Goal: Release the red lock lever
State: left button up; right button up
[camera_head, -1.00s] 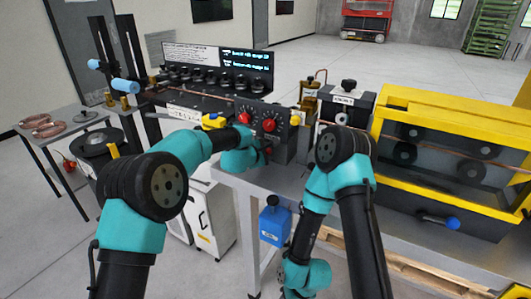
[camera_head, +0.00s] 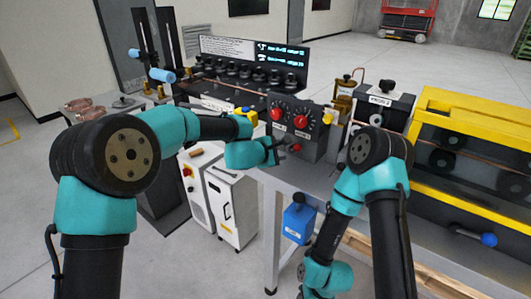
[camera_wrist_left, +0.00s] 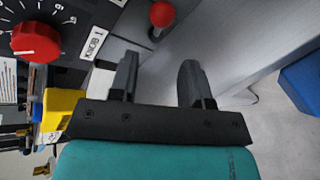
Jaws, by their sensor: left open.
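The red lock lever shows in the left wrist view as a small red ball (camera_wrist_left: 161,14) on a short stem, below the front of a dark control box. In the head view the red ball (camera_head: 296,148) is low on the box front. My left gripper (camera_head: 284,147) is open and close to it. In the left wrist view the two fingers (camera_wrist_left: 158,70) are apart and empty, with the ball ahead of the gap between them, not between the fingertips. My right arm shows in the head view, but its gripper is not visible.
Two larger red knobs (camera_head: 303,121) sit on the box above the lever; one (camera_wrist_left: 36,41) shows in the wrist view beside a "KNOB 1" label. A blue box (camera_head: 298,222) hangs at the table's front. A yellow-framed roller unit (camera_head: 470,150) stands at right.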

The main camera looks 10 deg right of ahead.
pick_arm(q)
jog(key=v, duration=0.7)
jog(key=s+a+f+m+g+y, duration=0.2)
jog(key=s+a+f+y, duration=0.15)
jog(key=a+f, duration=0.9)
jog(key=s+a+f+m+g+y, duration=0.25)
jog(key=s+a+f, duration=0.25)
jog(key=a+f, duration=0.75)
jog(key=s+a+f+m+g, duration=0.1)
jog(key=s+a+f+m, duration=0.2)
jog(key=s+a+f, duration=0.3)
jog(key=s+a+f+m+g+y, duration=0.1)
jog(key=s+a+f+m, duration=0.3)
jog(key=s+f, duration=0.6)
jog(key=s+a, duration=0.1)
jog(key=s, duration=0.3)
jog(key=shift+s+a, duration=0.4)
